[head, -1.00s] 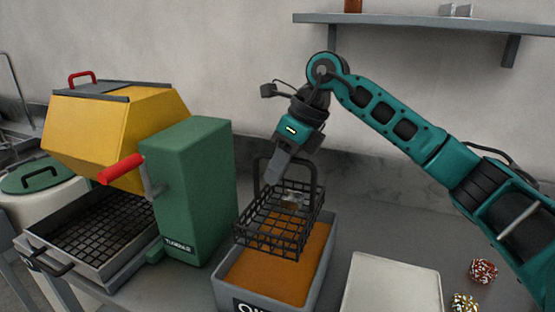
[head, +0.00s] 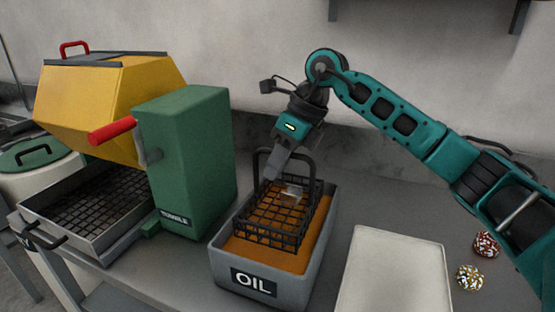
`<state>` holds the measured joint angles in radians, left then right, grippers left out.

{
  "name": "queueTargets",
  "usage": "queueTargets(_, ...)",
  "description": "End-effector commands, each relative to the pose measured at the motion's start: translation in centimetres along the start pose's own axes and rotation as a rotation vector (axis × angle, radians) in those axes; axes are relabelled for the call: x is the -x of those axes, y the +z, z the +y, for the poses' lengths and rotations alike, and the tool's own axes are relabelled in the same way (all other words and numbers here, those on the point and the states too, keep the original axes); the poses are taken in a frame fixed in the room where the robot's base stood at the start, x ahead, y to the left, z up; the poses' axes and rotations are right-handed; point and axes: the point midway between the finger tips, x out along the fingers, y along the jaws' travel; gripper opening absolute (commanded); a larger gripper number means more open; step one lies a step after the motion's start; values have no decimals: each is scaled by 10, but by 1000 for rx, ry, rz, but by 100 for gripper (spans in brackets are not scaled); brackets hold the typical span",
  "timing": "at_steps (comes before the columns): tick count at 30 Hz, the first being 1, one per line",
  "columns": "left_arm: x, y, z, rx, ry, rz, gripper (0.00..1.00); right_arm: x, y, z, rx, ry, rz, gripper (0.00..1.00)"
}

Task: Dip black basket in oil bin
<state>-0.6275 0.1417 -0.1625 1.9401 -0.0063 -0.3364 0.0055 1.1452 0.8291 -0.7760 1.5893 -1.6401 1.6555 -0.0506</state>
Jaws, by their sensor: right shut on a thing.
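The black wire basket (head: 262,236) is upright inside the grey oil bin (head: 222,265), its lower part at the level of the brown oil (head: 314,232). I cannot tell how deep its floor sits. A small pale, shiny thing (head: 291,193) shows inside the basket. My right gripper (head: 273,168) is shut on the basket's tall handle at the back left of the bin. The fingertips are partly hidden by the handle bars. The bin carries an "OIL" label on its front. My left gripper is not in view.
A green and yellow tumbler (head: 185,160) with a red-handled crank (head: 112,131) stands left of the bin. A mesh tray (head: 85,205) lies under it. A wall shelf is above.

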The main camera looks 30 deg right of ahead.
Motion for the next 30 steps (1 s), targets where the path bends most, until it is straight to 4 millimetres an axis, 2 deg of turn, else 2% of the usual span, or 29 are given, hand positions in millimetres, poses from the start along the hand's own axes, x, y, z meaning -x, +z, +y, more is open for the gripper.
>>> queueTargets(13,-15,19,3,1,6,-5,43,-35,-15,-8,0,0,0,0)
queueTargets(30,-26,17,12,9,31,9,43,-71,-30,-15,1,-1,0,0)
